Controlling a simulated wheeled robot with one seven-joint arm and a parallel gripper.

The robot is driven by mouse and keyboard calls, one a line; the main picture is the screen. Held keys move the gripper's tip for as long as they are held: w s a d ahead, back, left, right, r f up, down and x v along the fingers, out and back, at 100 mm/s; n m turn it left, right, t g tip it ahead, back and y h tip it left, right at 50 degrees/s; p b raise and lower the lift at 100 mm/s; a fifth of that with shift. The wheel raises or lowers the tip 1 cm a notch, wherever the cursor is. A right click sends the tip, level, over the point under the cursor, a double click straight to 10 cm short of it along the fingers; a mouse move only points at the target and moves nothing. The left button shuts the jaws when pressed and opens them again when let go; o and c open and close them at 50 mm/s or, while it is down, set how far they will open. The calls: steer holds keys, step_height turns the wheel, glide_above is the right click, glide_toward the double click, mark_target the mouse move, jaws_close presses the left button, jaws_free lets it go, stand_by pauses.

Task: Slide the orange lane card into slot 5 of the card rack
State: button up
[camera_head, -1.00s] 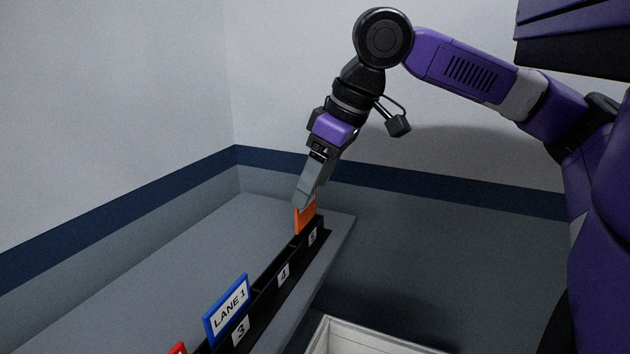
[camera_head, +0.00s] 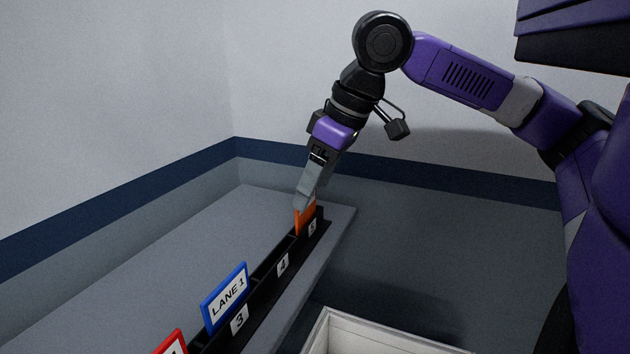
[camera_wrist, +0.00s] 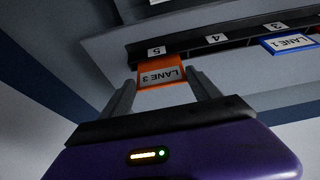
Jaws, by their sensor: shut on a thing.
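The orange lane card (camera_head: 305,217) stands at the section of the black card rack (camera_head: 262,280) labelled 5, at its far end. In the wrist view the orange card (camera_wrist: 162,74) reads "LANE 3" upside down, close to the label 5. How deep it sits in the slot cannot be told. My gripper (camera_head: 304,203) is shut on the orange card's top part; in the wrist view its two fingers (camera_wrist: 163,90) flank the card. Section 4 looks empty.
A blue "LANE 1" card (camera_head: 225,297) stands at section 3, and a red card (camera_head: 172,343) shows partly nearer. The rack stands along the right edge of a grey shelf (camera_head: 150,270). A white open-topped bin (camera_head: 375,338) is below right.

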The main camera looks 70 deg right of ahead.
steer(key=shift+f+b, duration=0.4)
steer(key=shift+f, duration=0.45)
steer(key=o, duration=1.9)
steer(key=shift+c, duration=0.2)
steer(key=shift+o, duration=0.3)
step_height(320, 180, up, 8)
steer(key=p, duration=0.7)
steer(key=shift+s, duration=0.1)
